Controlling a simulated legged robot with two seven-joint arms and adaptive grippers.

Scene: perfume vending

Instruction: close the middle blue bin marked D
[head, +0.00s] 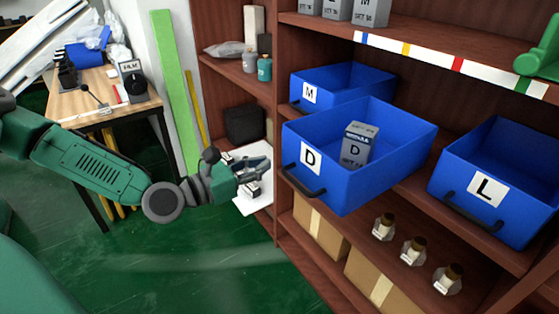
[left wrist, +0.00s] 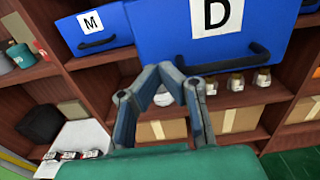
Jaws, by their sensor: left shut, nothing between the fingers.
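The blue bin marked D (head: 338,192) sticks out from the shelf between the bins marked M and L, past the shelf's front edge. A grey box labelled D (head: 358,146) stands inside it. The bin has a dark handle (head: 303,181) low on its front. My left gripper (head: 266,174) is shut and empty, just left of the bin's front and apart from it. In the left wrist view the fingertips (left wrist: 170,68) are in front of and below the bin's front (left wrist: 205,38), left of its handle (left wrist: 235,62). My right gripper is not in view.
The bin marked M (head: 340,85) sits further back in the shelf, and the bin marked L (head: 500,185) is at the right. Perfume bottles (head: 413,250) and cardboard boxes (head: 320,226) are on the shelf below. A wooden table (head: 140,107) stands at the left.

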